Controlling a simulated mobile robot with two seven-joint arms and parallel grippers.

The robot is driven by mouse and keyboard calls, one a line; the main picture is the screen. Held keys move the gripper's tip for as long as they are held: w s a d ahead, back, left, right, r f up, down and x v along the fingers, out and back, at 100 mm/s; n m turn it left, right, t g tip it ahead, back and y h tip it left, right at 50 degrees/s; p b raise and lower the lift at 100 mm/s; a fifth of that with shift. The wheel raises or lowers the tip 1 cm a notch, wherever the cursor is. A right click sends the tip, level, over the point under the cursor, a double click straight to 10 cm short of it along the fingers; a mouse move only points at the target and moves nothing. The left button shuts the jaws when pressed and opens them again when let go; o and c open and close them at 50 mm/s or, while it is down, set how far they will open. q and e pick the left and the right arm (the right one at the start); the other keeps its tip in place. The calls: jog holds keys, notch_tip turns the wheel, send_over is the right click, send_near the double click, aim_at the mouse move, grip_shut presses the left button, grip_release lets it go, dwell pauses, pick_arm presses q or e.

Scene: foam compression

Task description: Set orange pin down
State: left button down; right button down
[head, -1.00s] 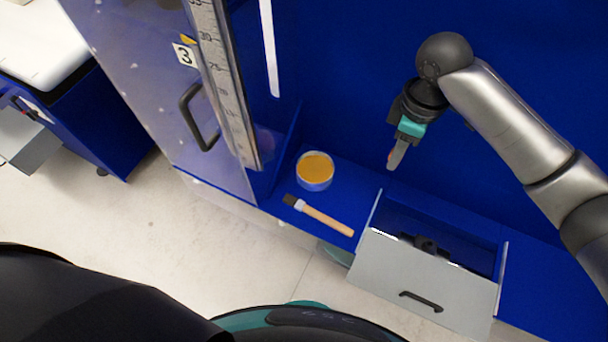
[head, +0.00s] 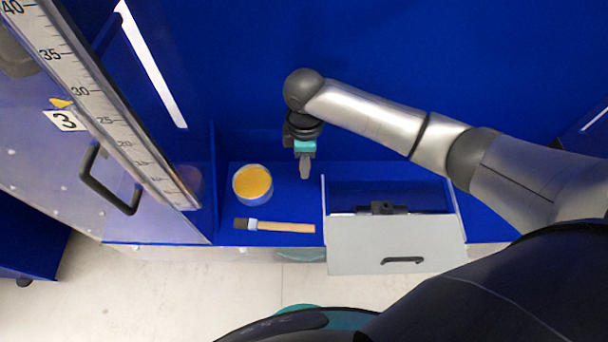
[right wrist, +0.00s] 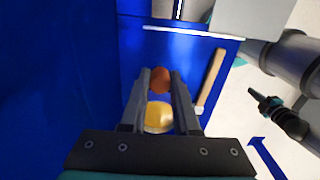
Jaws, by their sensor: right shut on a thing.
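My right gripper (head: 305,172) hangs above the blue worktop, just right of a round tub, with its fingers pointing down. In the right wrist view, the fingers (right wrist: 160,85) are shut on the orange pin (right wrist: 160,80), whose rounded orange-brown end shows between the tips. In the head view the pin is hidden by the fingers. The pin appears held above the surface; I cannot tell how high.
The tub with yellow contents (head: 253,183) stands on the worktop (head: 285,205). A wooden-handled brush (head: 285,227) lies in front. A ruled, clear door (head: 85,85) stands left.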

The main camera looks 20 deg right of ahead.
jog(key=shift+f+b, duration=0.5)
jog(key=shift+f, duration=2.1)
jog(key=shift+f, duration=0.15)
jog(key=c, duration=0.7)
grip_release()
jog(key=shift+o, duration=0.2)
notch_tip(320, 180, up, 12)
jog(key=shift+r+p, duration=0.25)
jog(key=shift+p, duration=1)
